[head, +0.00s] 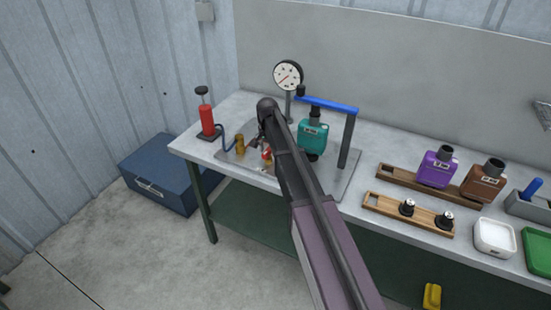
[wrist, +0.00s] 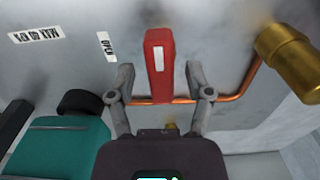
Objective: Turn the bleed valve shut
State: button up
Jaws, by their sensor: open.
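The red handle of the bleed valve (wrist: 159,64) has a pale strip and shows between my fingers in the wrist view. It also shows small and partly hidden beside my arm in the head view (head: 266,153). My gripper (wrist: 159,74) is open, one finger on each side of the handle, with a visible gap on both sides. A label reading OPEN (wrist: 106,46) is on the plate to the left of the handle. The valve body under the handle is hidden.
A copper pipe (wrist: 232,98) runs behind the handle to a brass cylinder (wrist: 287,60).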

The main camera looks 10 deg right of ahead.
jog(key=shift+n, duration=0.5)
jog(key=n, duration=0.3)
jog(key=shift+n, duration=0.3)
jog(key=n, duration=0.4)
jog(key=shift+n, duration=0.3)
jog(key=n, duration=0.4)
jog(key=shift+n, duration=0.3)
jog(key=n, duration=0.4)
notch_tip(320, 180, up, 14)
jog(key=p, duration=1.4)
jog(key=s+d+f+m+b, duration=0.1)
jog(key=s+f+m+b, duration=0.1)
jog(key=s, duration=0.7)
jog(key=s+d+f+m+b, duration=0.2)
jog(key=s+m, duration=0.2)
jog(key=s, duration=0.6)
jog(key=s+d+f+m+b, duration=0.2)
jog(key=s+m, duration=0.2)
jog(key=s, duration=0.6)
jog(key=shift+d+f, duration=0.25)
jog(key=shift+w, duration=0.15)
notch_tip(320, 180, up, 6)
jog(key=n+p, duration=0.2)
jog(key=p, duration=0.4)
send_over(268, 149)
jog(key=shift+r, duration=0.1)
